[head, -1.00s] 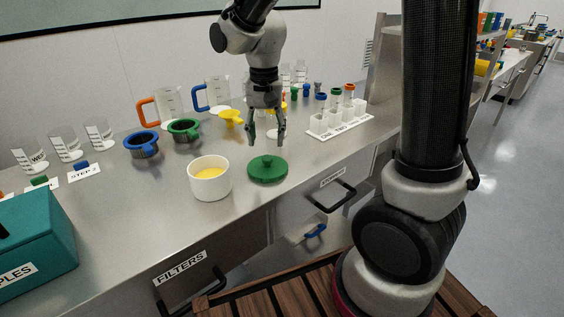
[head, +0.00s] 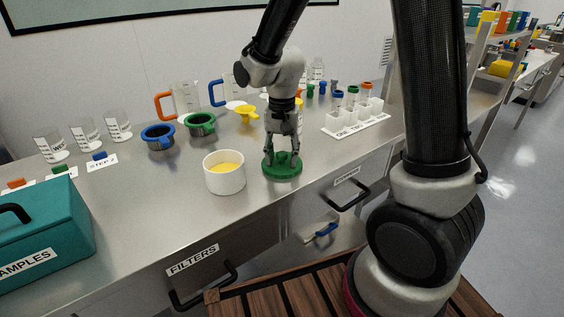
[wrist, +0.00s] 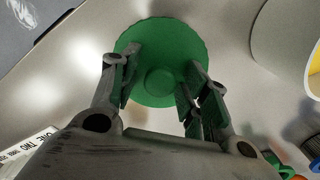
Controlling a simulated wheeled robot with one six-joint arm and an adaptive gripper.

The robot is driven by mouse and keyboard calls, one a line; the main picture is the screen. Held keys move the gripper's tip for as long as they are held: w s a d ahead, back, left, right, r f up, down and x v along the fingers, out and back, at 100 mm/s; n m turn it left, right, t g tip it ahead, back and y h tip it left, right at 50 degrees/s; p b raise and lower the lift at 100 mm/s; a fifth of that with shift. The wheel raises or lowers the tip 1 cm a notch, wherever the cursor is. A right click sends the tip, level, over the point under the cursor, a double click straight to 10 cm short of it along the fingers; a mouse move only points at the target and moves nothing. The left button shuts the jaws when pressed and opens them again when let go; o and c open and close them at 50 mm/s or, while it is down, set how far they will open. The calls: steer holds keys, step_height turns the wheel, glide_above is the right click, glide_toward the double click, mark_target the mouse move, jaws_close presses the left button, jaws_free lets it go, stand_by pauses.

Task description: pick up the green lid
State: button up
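The green lid (head: 283,172) lies flat on the steel bench, just right of a white pot (head: 225,178) with yellow contents. It is round with a raised knob in the middle. My gripper (head: 282,161) points down at the lid, with its fingertips low over it. In the wrist view the lid (wrist: 185,42) sits beyond the fingers, and the knob (wrist: 159,80) shows between my gripper's two open fingers (wrist: 160,72), with a gap on each side. Whether the fingertips touch the lid's top cannot be told.
A white rack (head: 357,118) of capped tubes stands behind right. A teal box (head: 45,235) is at the left. The bench's front edge is close to the lid.

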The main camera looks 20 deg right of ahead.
steer(key=c, duration=0.6)
steer(key=shift+o, duration=0.2)
steer(key=shift+r, duration=0.1)
